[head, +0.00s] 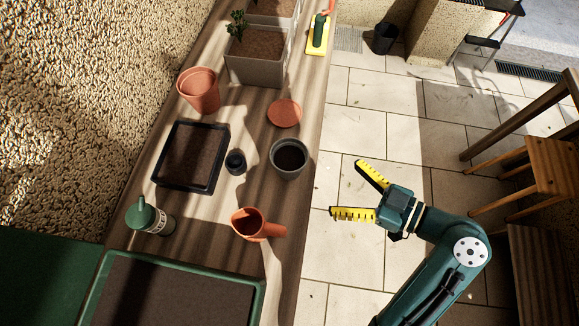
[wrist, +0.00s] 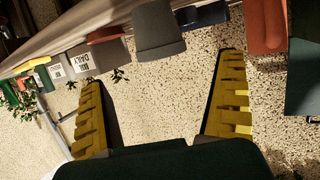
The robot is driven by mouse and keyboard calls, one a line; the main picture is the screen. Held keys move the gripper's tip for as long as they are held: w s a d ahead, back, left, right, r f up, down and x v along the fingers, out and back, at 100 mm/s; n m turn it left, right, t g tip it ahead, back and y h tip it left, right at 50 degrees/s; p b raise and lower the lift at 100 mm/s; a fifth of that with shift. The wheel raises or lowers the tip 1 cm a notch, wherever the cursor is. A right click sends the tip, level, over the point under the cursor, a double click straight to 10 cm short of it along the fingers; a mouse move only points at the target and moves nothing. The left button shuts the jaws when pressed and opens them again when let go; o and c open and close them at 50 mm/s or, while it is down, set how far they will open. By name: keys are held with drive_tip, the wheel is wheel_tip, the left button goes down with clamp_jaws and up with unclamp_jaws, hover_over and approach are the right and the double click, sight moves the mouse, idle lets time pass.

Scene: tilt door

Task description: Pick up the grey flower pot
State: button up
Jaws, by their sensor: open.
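The grey flower pot (head: 290,172) stands upright on the wooden bench (head: 262,82), near its right edge, with dark soil inside. My gripper (head: 346,192) is open and empty, off the bench's right edge and to the right of the pot, with its yellow fingers pointing left toward the bench. It touches nothing. In the wrist view the grey pot (wrist: 158,32) appears upside down at the top, beyond and between the spread fingers of my gripper (wrist: 162,72).
A terracotta saucer (head: 285,113), a small black pot (head: 236,162) and a lying terracotta pot (head: 262,229) are near the grey pot. A black tray (head: 176,185), terracotta pot (head: 199,93) and green-topped can (head: 146,217) stand further left. The tiled floor (head: 380,100) beside the bench is open.

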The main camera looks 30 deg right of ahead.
sight(278, 155)
drive_tip(key=b+x, duration=0.2)
drive_tip(key=x, duration=1.3)
drive_tip(key=shift+w+b, duration=0.35)
drive_tip(key=shift+w, duration=0.1)
drive_tip(key=c, duration=1.2)
